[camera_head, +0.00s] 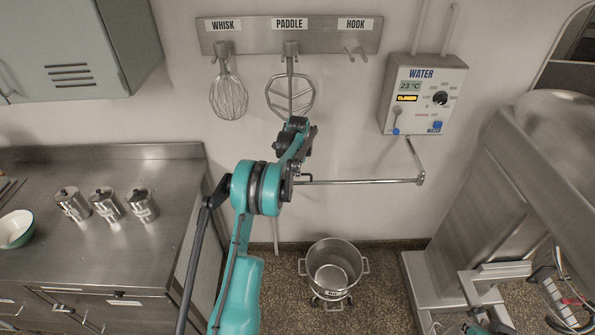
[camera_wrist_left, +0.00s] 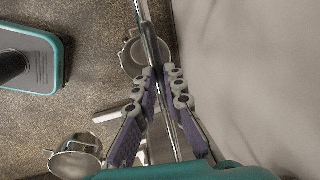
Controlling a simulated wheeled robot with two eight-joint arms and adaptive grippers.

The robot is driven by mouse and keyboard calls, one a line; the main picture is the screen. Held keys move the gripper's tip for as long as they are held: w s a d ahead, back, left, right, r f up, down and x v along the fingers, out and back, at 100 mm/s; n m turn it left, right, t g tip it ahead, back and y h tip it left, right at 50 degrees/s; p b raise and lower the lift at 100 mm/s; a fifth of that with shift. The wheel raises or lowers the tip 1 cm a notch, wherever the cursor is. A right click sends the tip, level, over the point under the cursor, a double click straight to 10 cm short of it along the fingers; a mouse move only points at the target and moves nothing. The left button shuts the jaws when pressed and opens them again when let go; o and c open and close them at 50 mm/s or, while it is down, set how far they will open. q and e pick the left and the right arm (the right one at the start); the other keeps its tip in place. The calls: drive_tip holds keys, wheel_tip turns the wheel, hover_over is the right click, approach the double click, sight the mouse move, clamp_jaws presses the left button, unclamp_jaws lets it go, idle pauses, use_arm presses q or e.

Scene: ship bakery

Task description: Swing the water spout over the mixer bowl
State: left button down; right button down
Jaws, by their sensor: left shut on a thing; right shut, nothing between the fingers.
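The water spout (camera_head: 360,182) is a thin metal pipe hanging from the wall-mounted water unit (camera_head: 424,95). It runs from an elbow at the right leftward to my left gripper (camera_head: 298,178). That gripper is shut around the pipe, which also shows between its fingers in the left wrist view (camera_wrist_left: 165,85); my teal wrist hides most of it in the head view. A metal bowl (camera_head: 320,252) with side handles stands on the floor below the pipe. A second metal vessel (camera_wrist_left: 76,160) shows in the left wrist view. My right gripper (camera_head: 474,322) is shut and empty at the lower right edge, partly cut off.
The big grey mixer body (camera_head: 465,190) stands at the right. A steel counter (camera_head: 100,240) with several canisters is at the left. A whisk (camera_head: 228,97) and a paddle (camera_head: 290,95) hang on the wall rack behind my left arm. Floor shows around the bowl.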

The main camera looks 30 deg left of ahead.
use_arm(q)
drive_tip(key=s+d+n+b, duration=0.4)
drive_tip(key=s+d+n, duration=0.2)
drive_tip(key=s+d, duration=1.2)
drive_tip(key=d, duration=0.3)
drive_tip(key=shift+s+g+y, duration=0.3)
drive_tip(key=shift+g+y, duration=0.1)
drive_tip(key=c, duration=1.6)
unclamp_jaws()
drive_tip(key=shift+r, duration=0.1)
wheel_tip(320, 180, up, 12)
drive_tip(key=s+d, duration=0.1)
drive_tip(key=d, duration=0.1)
drive_tip(key=shift+d+f, duration=0.1)
drive_tip(key=shift+f, duration=0.1)
